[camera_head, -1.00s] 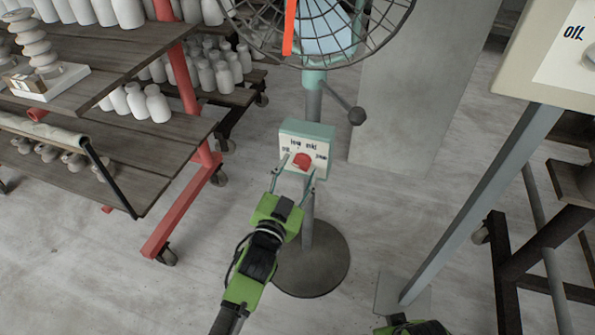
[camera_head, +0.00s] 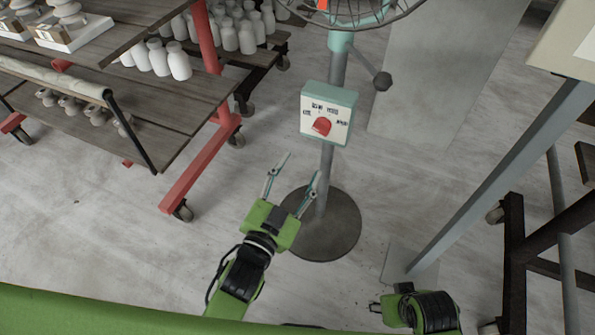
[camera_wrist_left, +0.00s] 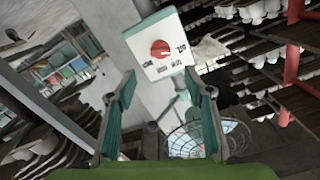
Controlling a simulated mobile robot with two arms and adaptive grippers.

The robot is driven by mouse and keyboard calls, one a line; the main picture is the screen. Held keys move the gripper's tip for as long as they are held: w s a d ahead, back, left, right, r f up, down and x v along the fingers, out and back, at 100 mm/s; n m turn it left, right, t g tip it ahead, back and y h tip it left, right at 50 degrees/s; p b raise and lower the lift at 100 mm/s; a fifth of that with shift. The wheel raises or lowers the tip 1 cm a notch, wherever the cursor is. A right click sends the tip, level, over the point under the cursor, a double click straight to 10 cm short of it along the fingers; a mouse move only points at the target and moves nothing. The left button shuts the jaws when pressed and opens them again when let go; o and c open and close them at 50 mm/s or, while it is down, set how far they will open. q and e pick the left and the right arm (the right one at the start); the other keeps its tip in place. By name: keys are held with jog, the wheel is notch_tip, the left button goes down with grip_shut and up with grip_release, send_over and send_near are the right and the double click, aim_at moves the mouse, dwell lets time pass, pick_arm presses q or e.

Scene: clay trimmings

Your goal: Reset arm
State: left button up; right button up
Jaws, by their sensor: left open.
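My left gripper (camera_head: 294,180) is open and empty, in front of and below the fan's control box (camera_head: 328,113). The box is teal and white with a red knob (camera_head: 321,126) and is fixed to the fan's pole. In the left wrist view, the open fingers (camera_wrist_left: 166,95) stand apart with the box (camera_wrist_left: 160,48) beyond them, and nothing is between the finger pads. My right gripper (camera_head: 376,306) shows small at the bottom of the head view; its fingers are too small to judge.
The fan (camera_head: 350,12) stands on a round dark base (camera_head: 322,225). A wheeled rack with red posts (camera_head: 200,178) and white bottles is at the left. A grey slanted post (camera_head: 500,185) and a dark frame (camera_head: 515,260) are at the right. Pale floor lies between.

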dwell(0.5)
